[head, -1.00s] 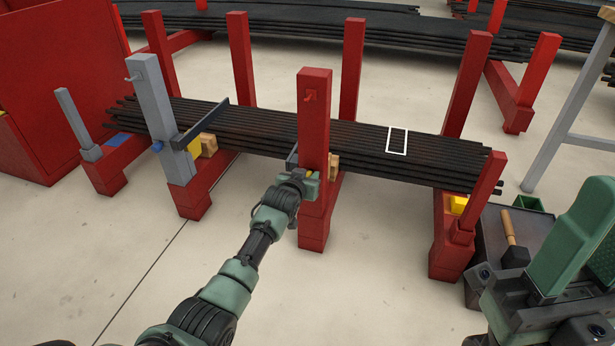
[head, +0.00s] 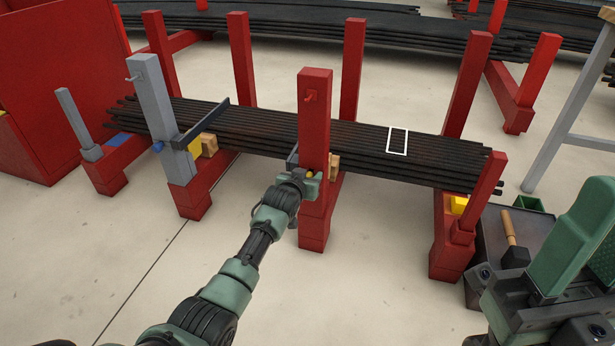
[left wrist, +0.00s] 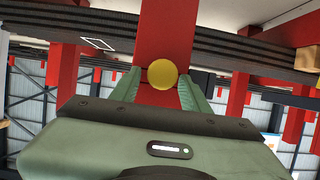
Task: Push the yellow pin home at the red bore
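The red post (head: 314,125) stands upright at the front of the rack. The yellow pin (head: 309,174) is at the near side of this post, low down. In the left wrist view its round yellow end (left wrist: 162,73) faces me, with the red post behind it; the bore itself is hidden. My left gripper (head: 303,180) is right at the pin. Its two green fingers are apart, one on each side of the pin's end, with red showing between them below it.
Long dark bars (head: 260,130) lie across the rack behind the post. A grey post (head: 148,105) stands at the left. A mallet (head: 514,250) lies on a dark surface at the right, beside a green bin (head: 529,203). The floor in front is open.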

